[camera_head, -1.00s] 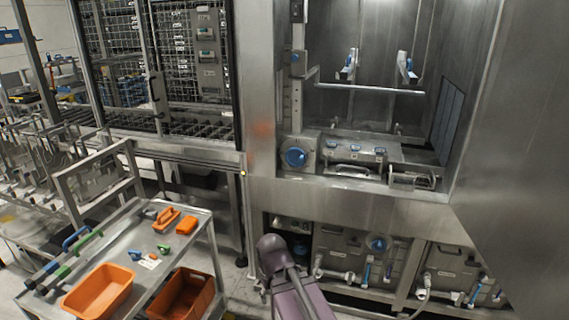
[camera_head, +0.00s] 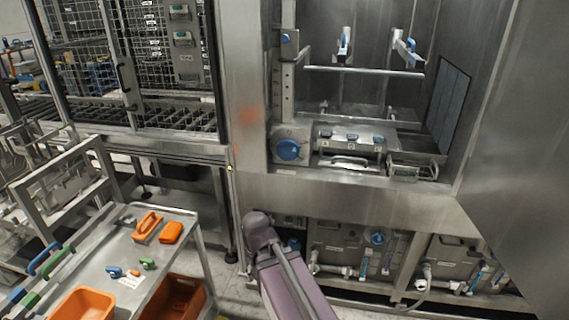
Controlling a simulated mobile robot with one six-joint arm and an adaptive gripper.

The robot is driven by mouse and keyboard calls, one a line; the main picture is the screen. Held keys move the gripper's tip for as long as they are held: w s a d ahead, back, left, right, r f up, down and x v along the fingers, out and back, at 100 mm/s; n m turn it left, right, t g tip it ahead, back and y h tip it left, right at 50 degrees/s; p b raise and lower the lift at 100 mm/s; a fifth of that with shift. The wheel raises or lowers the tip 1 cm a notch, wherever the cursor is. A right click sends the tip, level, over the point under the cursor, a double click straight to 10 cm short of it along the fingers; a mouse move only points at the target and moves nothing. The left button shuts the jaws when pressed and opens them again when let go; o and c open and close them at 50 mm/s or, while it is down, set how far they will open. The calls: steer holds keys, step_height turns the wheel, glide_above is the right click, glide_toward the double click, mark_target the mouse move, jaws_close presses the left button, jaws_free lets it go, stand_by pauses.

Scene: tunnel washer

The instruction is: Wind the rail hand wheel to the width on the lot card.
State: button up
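A large round blue hand wheel (camera_head: 289,150) sits on a steel block at the lower left of the open washer bay. A smaller blue knob (camera_head: 287,39) is higher up on the upright scale plate (camera_head: 284,95). I cannot tell for certain which is the rail hand wheel. A horizontal steel rail (camera_head: 362,71) crosses the bay. A small white card (camera_head: 130,282) lies on the trolley; its writing is too small to read, and I cannot tell if it is the lot card. My gripper is out of view; only my purple arm link shows at the bottom middle.
The steel trolley (camera_head: 105,245) at lower left holds orange tubs (camera_head: 82,304), an orange brush (camera_head: 147,226) and small blue and green parts. A mesh cage (camera_head: 150,60) stands at the left. A large steel panel (camera_head: 515,150) closes off the right. Tanks and pipes sit below the bay.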

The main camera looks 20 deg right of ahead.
steer(key=shift+d, duration=0.4)
steer(key=shift+w, duration=0.1)
steer(key=w+a+r+m+t+y+b, duration=0.15)
steer(key=w+t, duration=0.35)
steer(key=w, duration=0.5)
steer(key=w+a+r+m+t+y+b, duration=0.1)
steer(key=w+r+m+t+y+b, duration=0.2)
steer(key=w, duration=0.8)
steer(key=w+d+r+m+t+h, duration=0.2)
steer(key=w+d+r+m+t, duration=0.2)
steer(key=w+d+t, duration=0.45)
steer(key=w+d+m+g+h+b, duration=0.1)
steer(key=w+d+m+h+b, duration=0.1)
steer(key=d+m+h, duration=0.4)
steer(key=w+d+r+m+h+b, duration=0.1)
steer(key=w+d+m+h+b, duration=0.1)
steer(key=w+d+m+h, duration=0.2)
steer(key=d+m+h, duration=0.3)
steer(key=d+m, duration=0.3)
steer(key=d, duration=0.2)
steer(key=shift+w+d+r+g, duration=0.2)
steer(key=shift+d+r+g, duration=0.05)
steer(key=shift+d+g, duration=0.15)
